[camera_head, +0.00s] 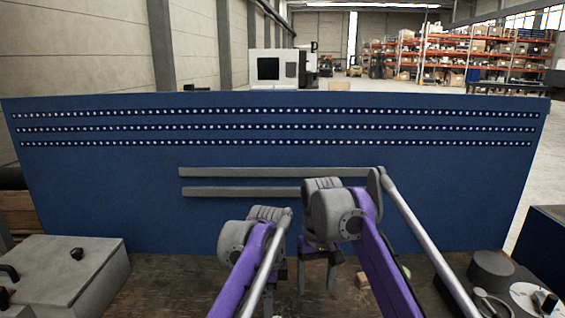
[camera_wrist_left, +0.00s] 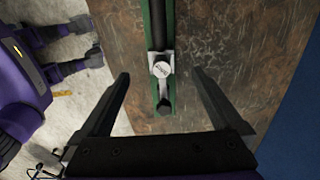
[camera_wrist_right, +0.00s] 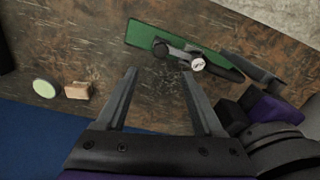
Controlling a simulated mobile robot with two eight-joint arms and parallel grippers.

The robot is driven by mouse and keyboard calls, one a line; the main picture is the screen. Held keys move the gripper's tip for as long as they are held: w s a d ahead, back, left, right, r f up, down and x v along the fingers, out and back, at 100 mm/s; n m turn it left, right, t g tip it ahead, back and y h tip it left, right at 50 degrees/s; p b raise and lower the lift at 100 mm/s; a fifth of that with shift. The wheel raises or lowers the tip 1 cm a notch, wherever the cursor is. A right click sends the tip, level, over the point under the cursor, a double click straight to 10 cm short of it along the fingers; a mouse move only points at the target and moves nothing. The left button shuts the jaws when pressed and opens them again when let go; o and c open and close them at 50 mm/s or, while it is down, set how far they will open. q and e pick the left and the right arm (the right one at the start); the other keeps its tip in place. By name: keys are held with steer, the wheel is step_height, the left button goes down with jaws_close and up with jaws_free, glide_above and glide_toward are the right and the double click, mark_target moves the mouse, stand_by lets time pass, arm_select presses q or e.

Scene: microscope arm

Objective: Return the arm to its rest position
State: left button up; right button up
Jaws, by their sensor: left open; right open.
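The microscope arm shows in the left wrist view as a dark bar with a pale round knob (camera_wrist_left: 162,69) and a dark rounded end, over a green base (camera_wrist_left: 171,30). In the right wrist view the knob (camera_wrist_right: 198,64) and green base (camera_wrist_right: 143,34) lie beyond the right fingertips. My left gripper (camera_wrist_left: 160,73) is open and empty, with the knob seen between its fingers. My right gripper (camera_wrist_right: 160,73) is open and empty; it also shows in the head view (camera_head: 316,280). In the head view my arms hide the microscope.
A blue perforated panel (camera_head: 120,190) stands behind the brown workbench (camera_head: 160,285). A small wooden block (camera_wrist_right: 77,90) and a pale green disc (camera_wrist_right: 45,88) lie on the bench. A grey box (camera_head: 70,270) sits at left; a dark round object (camera_head: 491,270) sits at right.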

arm_select(q)
steer(key=s+a+n+t+p, duration=0.2)
steer(key=s+a+n+t, duration=0.1)
steer(key=s+a+n, duration=0.85)
arm_select(e)
steer(key=s+d+f+m+t, duration=0.1)
steer(key=s+d+f, duration=0.15)
steer(key=s, duration=0.35)
steer(key=s+d+f+t, duration=0.1)
steer(key=s+d+t, duration=0.1)
steer(key=s+d, duration=0.3)
arm_select(q)
steer(key=s+a+f+n+t+p, duration=0.1)
steer(key=s+f+n, duration=0.2)
steer(key=s, duration=0.5)
steer(key=s+a+f+n+t+p, duration=0.1)
steer(key=s+f+n, duration=0.3)
steer(key=s, duration=0.4)
steer(key=shift+a+f, duration=0.65)
steer(key=shift+f, duration=0.15)
arm_select(e)
steer(key=s+d+f+t, duration=0.1)
steer(key=s+f, duration=0.5)
steer(key=s, duration=0.2)
steer(key=s+d+f+m+t, duration=0.1)
steer(key=s+f, duration=0.4)
steer(key=s, duration=0.3)
steer(key=shift+d+f, duration=0.35)
steer(key=shift+f, duration=0.05)
